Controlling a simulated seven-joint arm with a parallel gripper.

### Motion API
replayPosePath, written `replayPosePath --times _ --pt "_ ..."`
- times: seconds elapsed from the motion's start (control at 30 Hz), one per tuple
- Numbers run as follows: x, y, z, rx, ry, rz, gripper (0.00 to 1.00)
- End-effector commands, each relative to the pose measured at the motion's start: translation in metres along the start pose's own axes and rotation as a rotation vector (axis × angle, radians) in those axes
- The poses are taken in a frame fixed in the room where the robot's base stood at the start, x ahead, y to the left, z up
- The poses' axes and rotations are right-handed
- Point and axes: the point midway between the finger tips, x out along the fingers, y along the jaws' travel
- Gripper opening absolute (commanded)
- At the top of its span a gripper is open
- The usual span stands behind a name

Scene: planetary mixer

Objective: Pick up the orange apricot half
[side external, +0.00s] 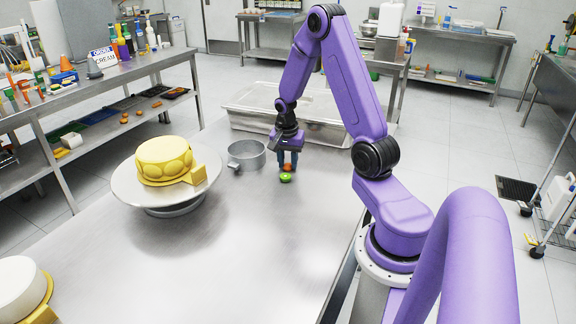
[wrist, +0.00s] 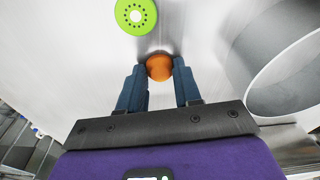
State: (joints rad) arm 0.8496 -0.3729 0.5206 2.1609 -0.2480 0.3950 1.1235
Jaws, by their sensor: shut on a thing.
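The orange apricot half (wrist: 159,67) is between the two blue fingertips of my gripper (wrist: 158,72) in the wrist view. The fingers are shut on it from both sides. In the side view the apricot half (side external: 287,167) shows small and orange at the tips of my gripper (side external: 287,165), low over the steel table. I cannot tell whether it still touches the table.
A green kiwi slice (side external: 286,178) lies just in front of the gripper, also in the wrist view (wrist: 136,14). A grey metal pan (side external: 246,156) stands close on the left. A yellow cake (side external: 164,158) sits on a round stand (side external: 135,190). A clear-lidded tray (side external: 250,108) is behind.

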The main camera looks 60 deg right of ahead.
Motion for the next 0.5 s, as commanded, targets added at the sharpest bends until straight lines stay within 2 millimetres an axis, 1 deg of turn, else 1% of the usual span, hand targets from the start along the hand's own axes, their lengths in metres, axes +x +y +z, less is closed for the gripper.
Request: replayPosePath --times 0.17,0.27,0.37,0.43,0.5 --pt "-0.003 -0.001 -0.001 0.000 0.001 -0.001 0.05" --pt "-0.009 -0.001 -0.001 0.001 0.001 -0.001 0.05" --pt "-0.019 -0.001 -0.003 0.001 0.003 -0.003 0.05" --pt "-0.031 -0.001 -0.004 0.002 0.003 -0.005 0.05" --pt "-0.041 0.004 0.000 0.000 0.003 -0.004 0.05"
